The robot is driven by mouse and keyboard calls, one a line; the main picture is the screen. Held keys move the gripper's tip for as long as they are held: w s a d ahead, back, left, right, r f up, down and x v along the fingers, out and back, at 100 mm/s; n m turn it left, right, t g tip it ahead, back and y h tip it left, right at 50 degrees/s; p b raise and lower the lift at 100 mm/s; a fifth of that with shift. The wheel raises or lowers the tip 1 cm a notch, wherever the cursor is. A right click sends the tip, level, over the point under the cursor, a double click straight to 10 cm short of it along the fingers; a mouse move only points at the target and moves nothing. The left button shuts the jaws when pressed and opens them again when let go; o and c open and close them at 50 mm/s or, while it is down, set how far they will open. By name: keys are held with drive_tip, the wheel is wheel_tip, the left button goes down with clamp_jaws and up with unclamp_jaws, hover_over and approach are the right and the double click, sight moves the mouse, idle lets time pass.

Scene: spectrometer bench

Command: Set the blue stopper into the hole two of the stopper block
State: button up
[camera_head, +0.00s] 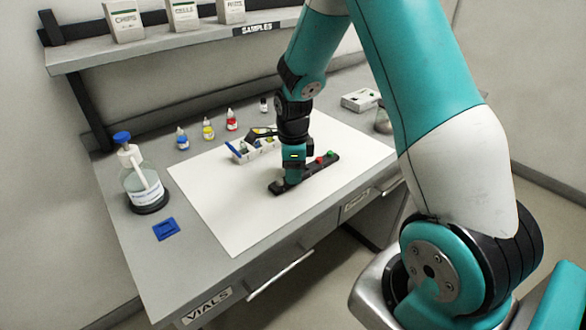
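The stopper block (327,170) is a long black bar lying at a slant on the white mat. A red stopper (319,160) and a green stopper (330,154) stand on its right part. My gripper (291,181) points down over the left-middle part of the block. It is small and dark here, so its fingers and anything between them cannot be made out. I cannot pick out a blue stopper; it may be hidden by the gripper or arm. Hole two is not visible either.
Small dropper bottles (208,130) stand behind the mat (215,205). A wash bottle (142,181) and a flat blue piece (166,229) are at the left. A shelf (170,48) overhangs the back.

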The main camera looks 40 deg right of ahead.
wheel_tip(320, 180, up, 18)
drive_tip(key=shift+f+b, duration=0.25)
drive_tip(key=shift+b, duration=0.2)
idle(0.5)
